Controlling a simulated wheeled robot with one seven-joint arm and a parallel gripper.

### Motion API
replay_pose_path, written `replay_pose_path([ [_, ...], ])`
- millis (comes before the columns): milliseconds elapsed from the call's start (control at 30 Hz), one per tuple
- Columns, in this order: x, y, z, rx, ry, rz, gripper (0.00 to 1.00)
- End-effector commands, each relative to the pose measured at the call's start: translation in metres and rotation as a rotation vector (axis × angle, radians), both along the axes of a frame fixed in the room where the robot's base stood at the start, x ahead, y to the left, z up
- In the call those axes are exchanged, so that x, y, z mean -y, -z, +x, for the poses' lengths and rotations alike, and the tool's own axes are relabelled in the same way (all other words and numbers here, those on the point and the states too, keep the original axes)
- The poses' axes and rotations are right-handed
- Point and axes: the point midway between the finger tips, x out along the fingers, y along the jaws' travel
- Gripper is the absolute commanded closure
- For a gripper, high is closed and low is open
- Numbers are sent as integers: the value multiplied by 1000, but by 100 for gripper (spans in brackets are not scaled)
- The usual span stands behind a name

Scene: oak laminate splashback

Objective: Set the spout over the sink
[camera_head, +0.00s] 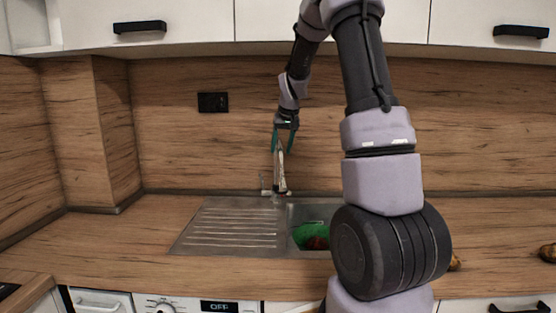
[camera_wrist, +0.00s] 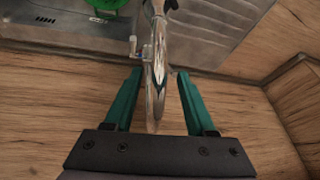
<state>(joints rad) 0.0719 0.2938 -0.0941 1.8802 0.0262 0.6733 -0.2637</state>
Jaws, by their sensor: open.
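The chrome spout (camera_head: 279,173) rises at the back of the steel sink (camera_head: 299,213), near the border between basin and drainboard. In the wrist view the spout (camera_wrist: 158,60) runs from between my fingers up to the top edge, over the metal near that border. A small lever (camera_wrist: 134,47) stands beside it. My gripper (camera_wrist: 159,72) is open, with one teal finger on each side of the spout; there are visible gaps, so it is not closed on it. In the head view my gripper (camera_head: 283,143) hangs above the tap and partly hides it.
A green bowl (camera_head: 308,233) with something red (camera_head: 317,243) sits in the basin. The ribbed drainboard (camera_head: 225,228) to the left is empty. The wooden splashback (camera_head: 200,150) is close behind the tap. My arm hides the right of the basin. Brown items (camera_head: 547,253) lie at the far right.

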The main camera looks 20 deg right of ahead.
Motion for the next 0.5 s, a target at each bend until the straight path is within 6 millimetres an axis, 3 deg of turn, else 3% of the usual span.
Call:
replay_pose_path([
  [200,-1,35,14,-2,0,0,44],
  [500,-1,49,21,1,0,0,44],
])
